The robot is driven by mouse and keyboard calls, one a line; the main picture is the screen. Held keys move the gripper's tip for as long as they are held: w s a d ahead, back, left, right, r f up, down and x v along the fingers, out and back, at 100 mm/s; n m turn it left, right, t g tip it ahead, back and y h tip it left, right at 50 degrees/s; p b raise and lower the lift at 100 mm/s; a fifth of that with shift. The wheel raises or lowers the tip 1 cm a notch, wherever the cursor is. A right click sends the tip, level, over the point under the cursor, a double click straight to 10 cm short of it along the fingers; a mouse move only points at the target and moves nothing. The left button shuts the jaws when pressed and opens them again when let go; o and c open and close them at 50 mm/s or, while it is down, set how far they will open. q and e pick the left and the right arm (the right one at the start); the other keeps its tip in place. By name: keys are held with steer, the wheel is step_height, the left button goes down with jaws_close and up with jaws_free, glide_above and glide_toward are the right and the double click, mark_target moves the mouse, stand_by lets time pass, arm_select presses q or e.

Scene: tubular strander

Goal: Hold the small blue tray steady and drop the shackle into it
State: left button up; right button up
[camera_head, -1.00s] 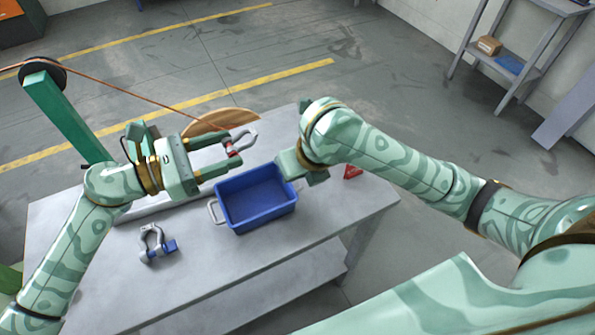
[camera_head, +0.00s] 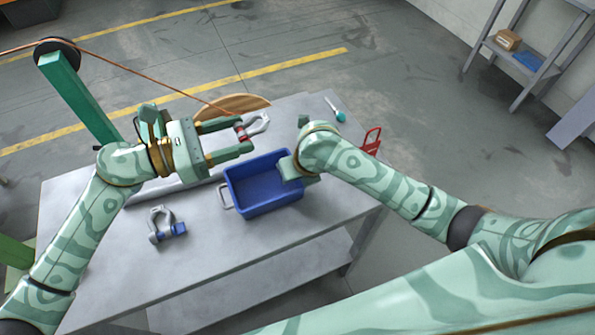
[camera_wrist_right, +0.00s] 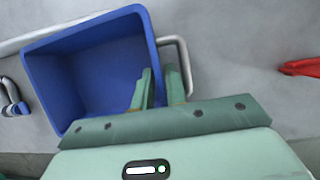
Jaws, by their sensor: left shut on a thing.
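My left gripper (camera_head: 243,136) is shut on a grey shackle with a red pin (camera_head: 261,122). It holds the shackle just beyond the tray's far edge in the head view, with the shackle apart from the tray. The small blue tray (camera_head: 265,207) stands upright on the table and looks empty. My right gripper (camera_wrist_right: 161,75) has its fingers either side of the tray's wall, one inside the tray (camera_wrist_right: 90,60) and one between wall and wire handle (camera_wrist_right: 185,55). Whether those fingers press the wall cannot be told. In the head view my right wrist partly hides them.
A second shackle with a blue pin (camera_head: 166,226) lies on the grey table (camera_head: 120,255), left of the tray. A red item (camera_head: 371,140) and a teal-handled tool (camera_head: 338,112) are at the table's right side. The table's front left is clear.

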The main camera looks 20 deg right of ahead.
jaws_close()
arm_select(q)
step_height(320, 180, down, 11)
steer(key=shift+f, duration=0.2)
stand_by(1.1)
steer(key=o, duration=1.2)
steer(key=shift+c, duration=0.2)
steer(key=a, duration=1.2)
steer(key=shift+s+r, duration=0.25)
steer(key=shift+s, duration=0.2)
arm_select(e)
steer(key=shift+o, duration=1.6)
jaws_free()
steer(key=shift+r, duration=0.1)
